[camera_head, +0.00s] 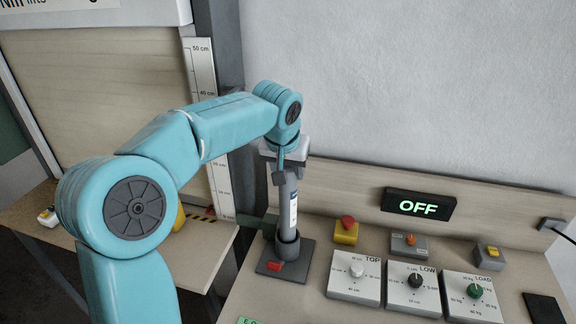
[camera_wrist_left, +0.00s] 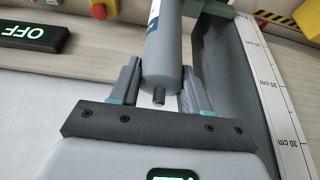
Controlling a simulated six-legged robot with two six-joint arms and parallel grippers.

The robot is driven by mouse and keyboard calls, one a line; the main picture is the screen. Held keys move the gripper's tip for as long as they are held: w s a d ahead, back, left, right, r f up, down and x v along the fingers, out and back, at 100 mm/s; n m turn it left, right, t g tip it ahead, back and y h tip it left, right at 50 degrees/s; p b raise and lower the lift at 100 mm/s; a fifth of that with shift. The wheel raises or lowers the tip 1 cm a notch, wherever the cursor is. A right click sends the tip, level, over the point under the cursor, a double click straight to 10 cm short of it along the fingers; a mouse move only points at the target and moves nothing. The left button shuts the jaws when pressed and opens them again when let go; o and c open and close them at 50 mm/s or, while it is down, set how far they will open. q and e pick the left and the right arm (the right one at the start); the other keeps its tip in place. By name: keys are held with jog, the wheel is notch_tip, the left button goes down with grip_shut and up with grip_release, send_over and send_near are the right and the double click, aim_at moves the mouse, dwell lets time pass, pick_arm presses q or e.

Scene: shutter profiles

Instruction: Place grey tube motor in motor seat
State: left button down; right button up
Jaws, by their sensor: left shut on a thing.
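The grey tube motor (camera_head: 286,202) stands about upright in the head view, with a white and blue label on its side. Its lower end is at the round cup of the dark motor seat (camera_head: 288,246) and appears to be inside it; how deep it sits I cannot tell. The seat's base plate has a red lever. My left gripper (camera_head: 284,172) is shut on the upper part of the tube. In the left wrist view the tube (camera_wrist_left: 165,45) lies between the two fingers (camera_wrist_left: 161,72), its end with a small dark pin towards the camera. My right gripper is not in view.
A display reading OFF (camera_head: 420,205) stands behind control boxes with TOP (camera_head: 355,275), LOW (camera_head: 414,282) and LOAD (camera_head: 474,292) knobs, right of the seat. A red stop button (camera_head: 346,229) is close by. A centimetre scale (camera_head: 205,110) and shutter frame stand left.

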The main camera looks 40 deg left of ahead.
pick_arm(q)
jog(key=c, duration=0.9)
grip_release()
jog(key=shift+f, duration=0.15)
jog(key=shift+c, duration=0.2)
jog(key=o, duration=0.5)
jog(key=shift+a, duration=0.1)
jog(key=v, duration=1.2)
jog(key=shift+r, duration=0.2)
